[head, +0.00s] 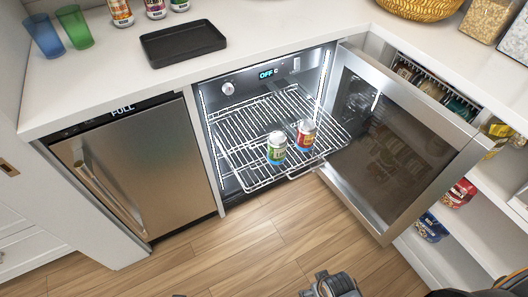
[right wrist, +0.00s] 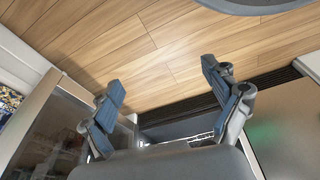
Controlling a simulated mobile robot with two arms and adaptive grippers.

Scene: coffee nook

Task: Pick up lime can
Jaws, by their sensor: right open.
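My right gripper (head: 332,284) is at the bottom edge of the head view, in front of the rack and apart from both cans. In the right wrist view the gripper (right wrist: 164,80) has its two blue-padded fingers spread wide with nothing between them. The cans cannot be made out in that view.
The open glass fridge door (head: 395,145) stands right of the rack. A closed steel appliance (head: 145,170) marked FULL is at left. The counter holds a black tray (head: 183,43), cups (head: 74,27), several cans and a basket. Shelves with packets are at right. The wooden floor (head: 240,255) in front is clear.

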